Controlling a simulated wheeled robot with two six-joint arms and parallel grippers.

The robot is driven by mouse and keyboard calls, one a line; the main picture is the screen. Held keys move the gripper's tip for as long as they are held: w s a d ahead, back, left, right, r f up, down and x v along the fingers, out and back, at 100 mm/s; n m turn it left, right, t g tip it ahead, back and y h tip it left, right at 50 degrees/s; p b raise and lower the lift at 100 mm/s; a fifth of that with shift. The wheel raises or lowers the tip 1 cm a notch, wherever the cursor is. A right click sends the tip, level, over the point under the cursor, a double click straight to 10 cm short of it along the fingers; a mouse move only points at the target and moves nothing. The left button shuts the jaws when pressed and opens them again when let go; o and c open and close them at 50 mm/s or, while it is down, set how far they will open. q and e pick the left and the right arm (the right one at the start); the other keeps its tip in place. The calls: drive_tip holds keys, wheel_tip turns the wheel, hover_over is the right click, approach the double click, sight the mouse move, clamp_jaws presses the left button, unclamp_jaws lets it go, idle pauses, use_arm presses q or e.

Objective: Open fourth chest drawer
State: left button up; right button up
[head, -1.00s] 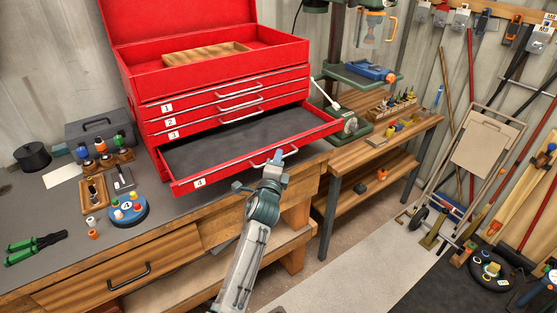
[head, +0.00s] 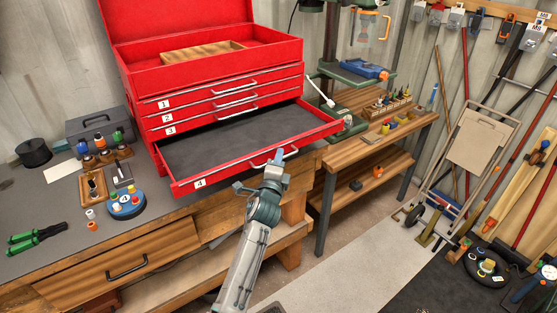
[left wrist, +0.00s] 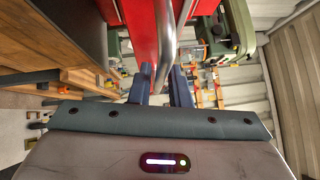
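The red tool chest (head: 215,80) stands on the workbench with its lid up. Its fourth drawer (head: 240,143), labelled 4, is pulled far out and shows an empty dark liner. Drawers 1, 2 and 3 above it are closed. My left gripper (head: 278,157) is at the middle of the fourth drawer's front, on its metal handle (head: 290,152). In the left wrist view the handle (left wrist: 165,45) runs between the two dark fingers (left wrist: 162,84), which look closed on it. My right gripper is not in view.
The bench left of the chest holds a grey box (head: 100,130), small bottles, a blue round tray (head: 126,205) and green-handled pliers (head: 35,238). A wooden bench (head: 375,150) stands to the right. A folded hand truck (head: 470,165) leans by the wall.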

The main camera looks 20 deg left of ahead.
use_arm(q)
drive_tip(key=s+d+f, duration=0.1)
drive_tip(key=s, duration=0.9)
drive_tip(key=shift+s+f, duration=0.25)
drive_tip(key=shift+s, duration=0.1)
drive_tip(key=shift+d, duration=0.1)
